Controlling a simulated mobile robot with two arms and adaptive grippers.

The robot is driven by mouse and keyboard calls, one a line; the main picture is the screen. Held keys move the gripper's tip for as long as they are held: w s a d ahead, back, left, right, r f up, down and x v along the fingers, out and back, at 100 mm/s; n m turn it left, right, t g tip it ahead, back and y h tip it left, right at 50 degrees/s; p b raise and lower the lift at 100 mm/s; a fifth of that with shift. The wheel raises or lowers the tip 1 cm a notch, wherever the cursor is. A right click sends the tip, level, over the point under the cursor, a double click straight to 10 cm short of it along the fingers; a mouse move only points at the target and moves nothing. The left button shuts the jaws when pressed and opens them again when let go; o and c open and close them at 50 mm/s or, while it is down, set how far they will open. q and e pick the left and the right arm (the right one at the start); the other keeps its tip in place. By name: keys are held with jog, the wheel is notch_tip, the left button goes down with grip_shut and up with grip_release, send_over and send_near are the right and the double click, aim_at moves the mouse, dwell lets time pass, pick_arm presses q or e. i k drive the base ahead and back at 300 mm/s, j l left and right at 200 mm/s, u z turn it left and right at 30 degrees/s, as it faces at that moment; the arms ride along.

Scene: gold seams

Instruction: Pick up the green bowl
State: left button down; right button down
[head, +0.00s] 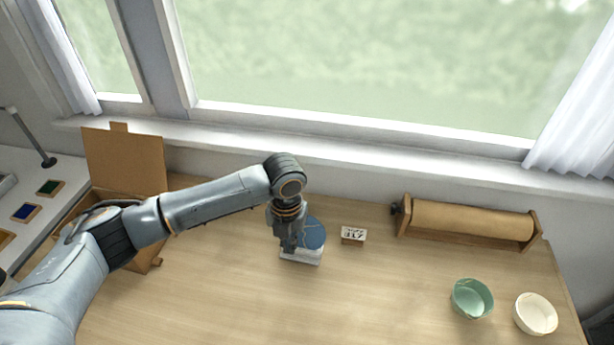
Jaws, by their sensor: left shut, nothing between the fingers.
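The green bowl (472,299) stands upright on the wooden table at the lower right, and looks empty. My left arm reaches in from the left, and my left gripper (290,247) points down over a blue round thing on a white block, well to the left of the bowl. The left gripper is shut and holds nothing. Its fingertips are small in the picture, and I cannot tell if they touch the block. My right gripper is not in view.
A cream bowl (535,314) stands close to the right of the green one, near the table's right edge. The blue disc (314,234), a small lettered card (353,235) and a paper roll holder (470,224) stand at the back. The table's front middle (370,310) is clear.

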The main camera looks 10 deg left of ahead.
aim_at(470, 298)
jog(key=k, duration=1.5)
